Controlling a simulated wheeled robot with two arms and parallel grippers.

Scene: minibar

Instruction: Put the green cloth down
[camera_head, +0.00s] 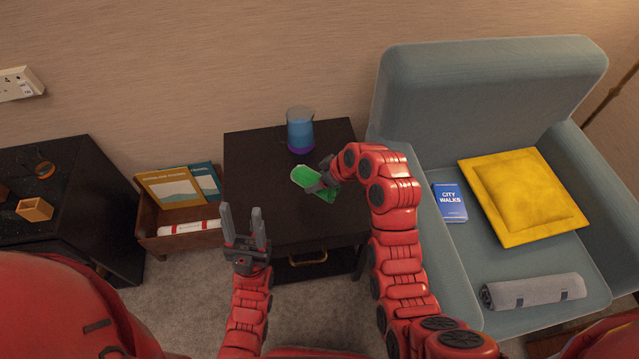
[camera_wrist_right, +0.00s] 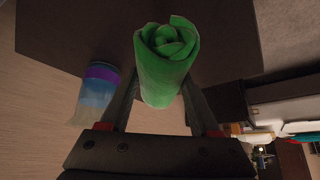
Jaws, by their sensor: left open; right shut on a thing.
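The green cloth (camera_head: 306,178) is rolled up and held over the dark side table (camera_head: 255,165). My right gripper (camera_head: 322,182) is shut on it. In the right wrist view the cloth (camera_wrist_right: 165,65) sits between the fingers of my right gripper (camera_wrist_right: 162,100), its spiral end facing away from the palm. Whether the cloth touches the tabletop is hard to tell. My left gripper (camera_head: 245,225) is open and empty, with fingers pointing up, near the table's front left corner.
A wooden box (camera_head: 180,215) with books is left of the table. An armchair (camera_head: 480,90) at right holds a yellow cushion (camera_head: 525,195), a blue book (camera_head: 450,203) and a grey roll (camera_head: 533,291).

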